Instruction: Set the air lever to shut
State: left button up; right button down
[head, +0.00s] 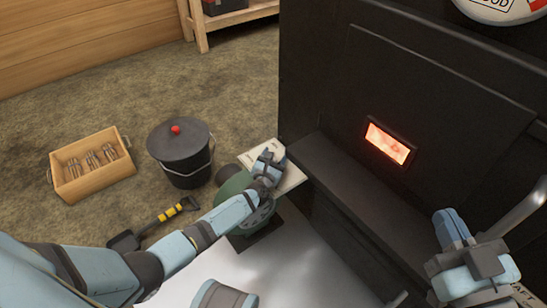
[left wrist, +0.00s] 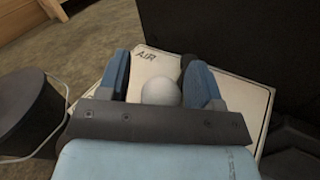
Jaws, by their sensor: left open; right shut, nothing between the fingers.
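The cream air plate (head: 293,180) sits at the left side of the black firebox. In the left wrist view it shows as a pale plate marked AIR (left wrist: 147,60). A pale round knob (left wrist: 160,93), apparently the air lever's, stands between the fingers of my left gripper (left wrist: 160,84); I cannot tell whether they touch it. The rest of the lever is hidden. In the head view my left gripper (head: 268,163) is open over the plate and covers the knob. My right gripper (head: 453,228) is shut and empty at the right.
The black firebox (head: 330,100) has a glowing window (head: 388,143) and a ledge (head: 350,190). A grey metal handle (head: 520,212) is close to my right gripper. A green round housing (head: 232,192), lidded black bucket (head: 180,140), shovel (head: 150,225) and wooden crate (head: 105,180) stand left.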

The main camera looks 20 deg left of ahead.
pick_arm(q)
jog(key=shift+r, duration=0.25)
pick_arm(e)
jog(key=s+a+r+m+t+h+p, duration=0.1)
jog(key=s+r+m+t+p, duration=0.3)
jog(key=r+p, duration=0.85)
pick_arm(q)
notch_tip(320, 180, up, 20)
jog(key=p, duration=0.3)
jog(key=shift+f, duration=0.25)
pick_arm(e)
notch_tip(320, 180, down, 7)
jog(key=w+d+m+g+h, duration=0.1)
jog(key=g, duration=0.2)
jog(key=shift+g+h, duration=0.3)
jog(key=shift+g, duration=0.1)
